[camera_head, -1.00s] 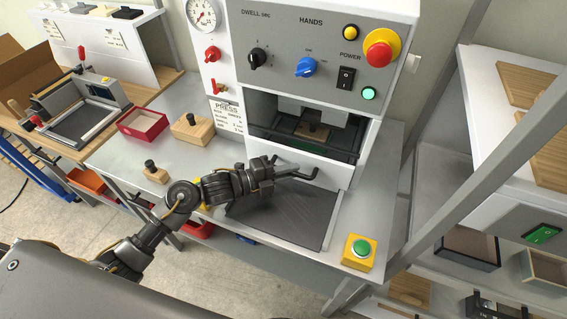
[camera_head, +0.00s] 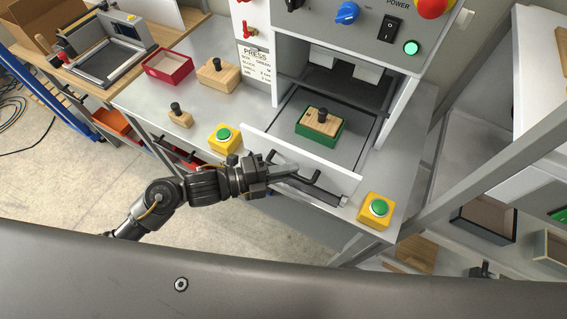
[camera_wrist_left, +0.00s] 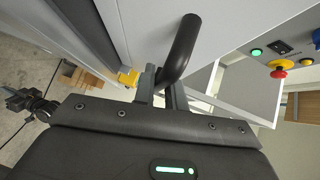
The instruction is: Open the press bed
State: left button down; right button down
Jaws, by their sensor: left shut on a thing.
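The press bed (camera_head: 348,150) is a grey drawer-like tray with a white front panel (camera_head: 330,177), and it stands pulled out of the press. On it sits a green box (camera_head: 303,130) with a wooden block and black knob (camera_head: 322,116) in it. My left gripper (camera_head: 281,177) is shut on the black bar handle (camera_head: 305,180) on the front panel. In the left wrist view the dark handle (camera_wrist_left: 183,45) passes between the gripper fingers (camera_wrist_left: 160,85). My right gripper is not in view.
Yellow boxes with green buttons stand left (camera_head: 224,138) and right (camera_head: 376,210) of the bed. A red tray (camera_head: 168,67) and wooden blocks (camera_head: 217,76) lie on the bench at left. A grey frame post (camera_head: 440,165) stands at right.

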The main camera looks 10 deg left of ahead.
pick_arm(q)
jog(key=shift+s+f, duration=0.1)
jog(key=shift+s, duration=0.05)
jog(key=c, duration=1.5)
grip_release()
jog(key=shift+o, duration=0.2)
jog(key=b+v, duration=0.3)
jog(key=v, duration=0.8)
